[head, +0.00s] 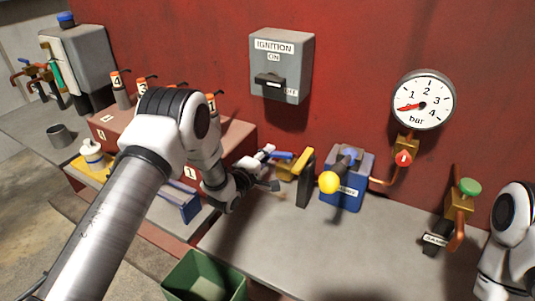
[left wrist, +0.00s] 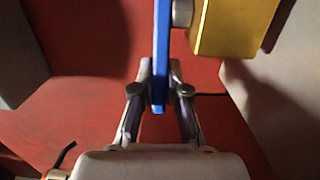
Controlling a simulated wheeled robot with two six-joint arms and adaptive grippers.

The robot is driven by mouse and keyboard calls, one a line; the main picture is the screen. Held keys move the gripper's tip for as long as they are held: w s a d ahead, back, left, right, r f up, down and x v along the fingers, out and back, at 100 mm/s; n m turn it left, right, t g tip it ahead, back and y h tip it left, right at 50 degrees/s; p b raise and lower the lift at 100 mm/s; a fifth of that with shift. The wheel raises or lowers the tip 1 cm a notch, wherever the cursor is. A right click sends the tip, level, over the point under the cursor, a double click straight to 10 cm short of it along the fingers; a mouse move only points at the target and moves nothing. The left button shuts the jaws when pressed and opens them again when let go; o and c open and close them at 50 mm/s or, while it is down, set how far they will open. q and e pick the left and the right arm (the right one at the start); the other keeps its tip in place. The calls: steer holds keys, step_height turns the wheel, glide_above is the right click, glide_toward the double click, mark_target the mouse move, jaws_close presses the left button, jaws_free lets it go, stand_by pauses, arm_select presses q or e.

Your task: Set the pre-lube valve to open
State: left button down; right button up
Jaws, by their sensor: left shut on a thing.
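The pre-lube valve has a brass-yellow body (head: 285,170) and a blue lever (head: 283,155), on the grey bench right of the engine block. In the left wrist view the blue lever (left wrist: 161,45) runs straight up the picture, with the yellow valve body (left wrist: 230,25) to its right. My left gripper (head: 268,152) is shut on the blue lever's end; its two fingertips (left wrist: 161,92) close on either side of it. The arm hides part of the bench. My right arm shows at the right edge, but its gripper is not visible.
A blue pump (head: 345,190) with a yellow ball handle (head: 328,182) stands just right of the valve. A grey ignition box (head: 290,95) and a round pressure gauge (head: 424,100) are on the red wall. A green bin (head: 205,280) stands in front of the bench.

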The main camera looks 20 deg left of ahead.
arm_select(q)
steer(key=n+y, duration=0.1)
steer(key=s+y, duration=0.1)
steer(key=y, duration=0.1)
steer(key=n+y, duration=0.1)
steer(key=shift+s+d+n+t+b, duration=0.2)
steer(key=shift+d+n+t+b, duration=0.1)
steer(key=shift+d+b, duration=0.1)
steer(key=shift+s+n+y, duration=0.3)
steer(key=shift+n+y, duration=0.3)
steer(key=shift+y, duration=0.5)
steer(key=shift+a, duration=0.1)
steer(key=c, duration=1.2)
jaws_free()
steer(key=shift+o, duration=0.2)
steer(key=s, duration=0.4)
steer(key=s+d, duration=0.1)
steer(key=s, duration=0.7)
steer(key=shift+d, duration=0.15)
